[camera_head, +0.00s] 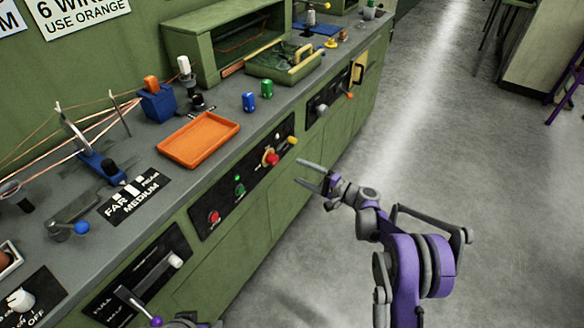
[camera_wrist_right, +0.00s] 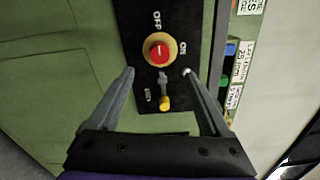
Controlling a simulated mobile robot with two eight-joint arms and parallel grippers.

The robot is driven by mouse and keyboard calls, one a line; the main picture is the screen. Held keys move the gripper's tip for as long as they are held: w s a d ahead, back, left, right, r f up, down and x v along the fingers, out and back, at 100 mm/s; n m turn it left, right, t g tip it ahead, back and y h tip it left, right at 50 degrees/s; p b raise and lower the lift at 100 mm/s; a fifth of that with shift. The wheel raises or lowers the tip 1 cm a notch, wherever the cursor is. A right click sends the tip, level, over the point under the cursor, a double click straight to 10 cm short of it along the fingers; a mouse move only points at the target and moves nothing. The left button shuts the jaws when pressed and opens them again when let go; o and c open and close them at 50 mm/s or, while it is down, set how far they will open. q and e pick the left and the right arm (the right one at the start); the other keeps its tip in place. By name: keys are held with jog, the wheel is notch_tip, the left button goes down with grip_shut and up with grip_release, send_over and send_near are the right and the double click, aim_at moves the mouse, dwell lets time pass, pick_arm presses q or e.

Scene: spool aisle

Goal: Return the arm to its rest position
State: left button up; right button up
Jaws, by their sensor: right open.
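My right arm (camera_head: 418,262) comes up from the bottom in the head view, its elbow bent. My right gripper (camera_head: 300,173) is open and empty in front of the green bench, its fingers pointing at the front panel. In the right wrist view the open fingers (camera_wrist_right: 159,73) frame a red knob on a yellow base (camera_wrist_right: 159,50) and a small yellow-tipped lever (camera_wrist_right: 165,102); I see no contact. Only a small purple and grey piece, perhaps of my left arm, shows at the bottom edge of the head view. My left gripper is not seen.
The bench front (camera_head: 262,222) carries dark panels with knobs and levers, close to the right gripper. An orange tray (camera_head: 199,139) and blue and green pieces stand on the bench top. The grey floor (camera_head: 490,190) to the right is clear. A table and stools stand at the upper right.

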jog(key=shift+s+d, duration=0.2)
dwell(0.4)
